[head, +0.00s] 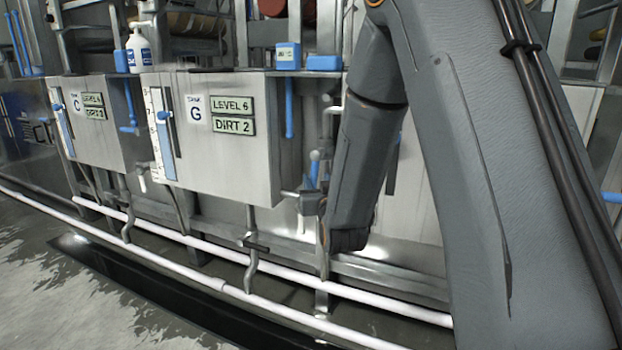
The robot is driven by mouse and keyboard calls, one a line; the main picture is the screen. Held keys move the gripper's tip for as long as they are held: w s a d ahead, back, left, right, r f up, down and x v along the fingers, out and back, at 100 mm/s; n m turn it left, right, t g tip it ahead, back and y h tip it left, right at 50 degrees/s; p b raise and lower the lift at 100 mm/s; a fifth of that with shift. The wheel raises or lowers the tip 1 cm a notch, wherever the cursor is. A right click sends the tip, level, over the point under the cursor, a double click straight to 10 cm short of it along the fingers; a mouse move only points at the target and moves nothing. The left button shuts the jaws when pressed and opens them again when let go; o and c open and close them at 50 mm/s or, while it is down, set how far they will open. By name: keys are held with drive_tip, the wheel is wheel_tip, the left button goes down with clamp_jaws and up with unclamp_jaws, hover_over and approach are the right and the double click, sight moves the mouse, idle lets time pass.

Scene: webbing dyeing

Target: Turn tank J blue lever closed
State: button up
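No label for tank J shows in this view; my arm covers the panel to the right of tank G (262,150). Tank G reads "LEVEL 6" and "DIRT 2". A vertical blue lever (289,107) hangs at the upper right side of tank G. Lower down, a small blue lever (315,172) shows just left of my wrist, near metal pipe fittings. I cannot tell which tank it belongs to. My arm's end hangs low in front of the panel right of tank G. My gripper itself is not visible.
Tank C (110,150) stands at the left, with a blue lever (131,108). White pipes (230,285) run low along the tanks' front. A white bottle (139,50) and blue boxes (288,56) sit on top. Another blue handle (611,197) shows at the right edge. Open floor (60,290) lies front left.

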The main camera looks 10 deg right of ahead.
sight(314, 171)
drive_tip(key=w, duration=0.2)
drive_tip(key=w+b, duration=0.1)
drive_tip(key=w, duration=0.4)
drive_tip(key=shift+w+d, duration=0.25)
drive_tip(key=shift+d, duration=0.1)
